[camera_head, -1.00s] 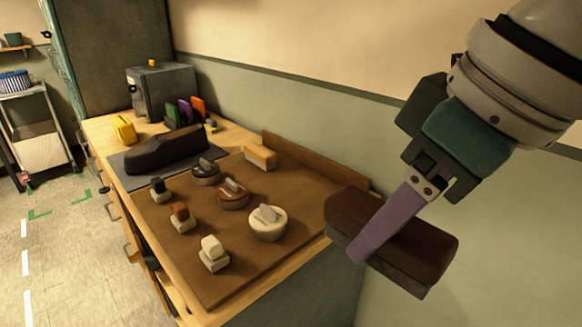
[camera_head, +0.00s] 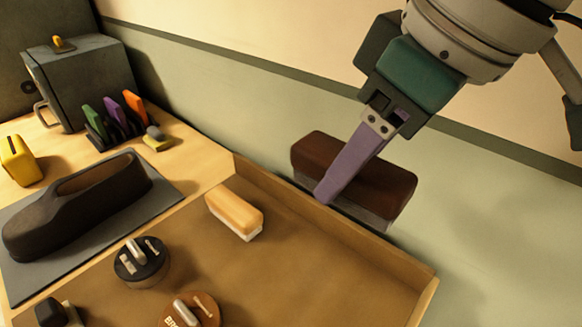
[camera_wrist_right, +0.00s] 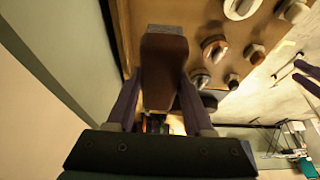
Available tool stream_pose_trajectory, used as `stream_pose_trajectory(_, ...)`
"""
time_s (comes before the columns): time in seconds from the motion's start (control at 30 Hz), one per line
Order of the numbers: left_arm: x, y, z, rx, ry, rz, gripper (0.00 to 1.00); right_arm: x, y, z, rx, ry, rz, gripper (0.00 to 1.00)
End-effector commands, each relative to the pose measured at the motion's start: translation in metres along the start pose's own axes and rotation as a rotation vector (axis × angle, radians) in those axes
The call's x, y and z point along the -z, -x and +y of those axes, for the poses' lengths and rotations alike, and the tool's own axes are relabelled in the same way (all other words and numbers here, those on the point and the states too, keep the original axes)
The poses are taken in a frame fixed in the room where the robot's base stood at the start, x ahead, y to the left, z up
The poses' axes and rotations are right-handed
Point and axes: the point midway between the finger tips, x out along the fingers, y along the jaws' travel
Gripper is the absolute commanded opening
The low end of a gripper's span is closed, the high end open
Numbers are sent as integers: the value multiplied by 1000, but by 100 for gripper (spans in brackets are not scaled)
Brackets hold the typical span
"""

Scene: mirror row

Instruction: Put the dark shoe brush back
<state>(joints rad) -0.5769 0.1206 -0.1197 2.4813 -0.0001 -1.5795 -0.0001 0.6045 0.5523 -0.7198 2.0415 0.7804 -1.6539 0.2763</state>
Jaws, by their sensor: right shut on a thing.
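My right gripper (camera_head: 333,187) is shut on the dark shoe brush (camera_head: 390,190), a dark reddish-brown block with a darker, greyish lower side. In the head view the brush shows in front of the green wall, by the back ledge of the brown tray (camera_head: 330,260). It looks raised above the tray; the exact gap is hard to judge. In the right wrist view the brush (camera_wrist_right: 163,75) sits between both purple fingers. Two dark prongs at the right edge of the wrist view look like my left gripper (camera_wrist_right: 294,72), its fingers apart and empty.
A light brush with an orange-tan top (camera_head: 234,213) lies on the tray near the ledge. A black tin (camera_head: 141,262) and a brown tin (camera_head: 190,312) stand nearer. A dark shoe (camera_head: 80,205) rests on a grey mat (camera_head: 30,280). The tray's right part is bare.

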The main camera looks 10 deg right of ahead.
Motion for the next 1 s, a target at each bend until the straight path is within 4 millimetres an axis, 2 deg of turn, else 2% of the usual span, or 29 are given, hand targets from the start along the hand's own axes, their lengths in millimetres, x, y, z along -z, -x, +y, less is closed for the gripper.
stream_pose_trajectory(0.3,-9,-16,0,1,-4,-11,50,-38,-87,0,2,-3,-6,8)
stream_pose_trajectory(0.43,-10,-21,0,1,-4,-11,50,-50,-117,0,1,-2,-4,8)
stream_pose_trajectory(0.9,-13,-33,2,-2,1,-7,50,-72,-171,0,1,1,-2,8)
stream_pose_trajectory(1.0,-12,-33,3,-5,4,-6,50,-73,-174,0,0,1,0,8)
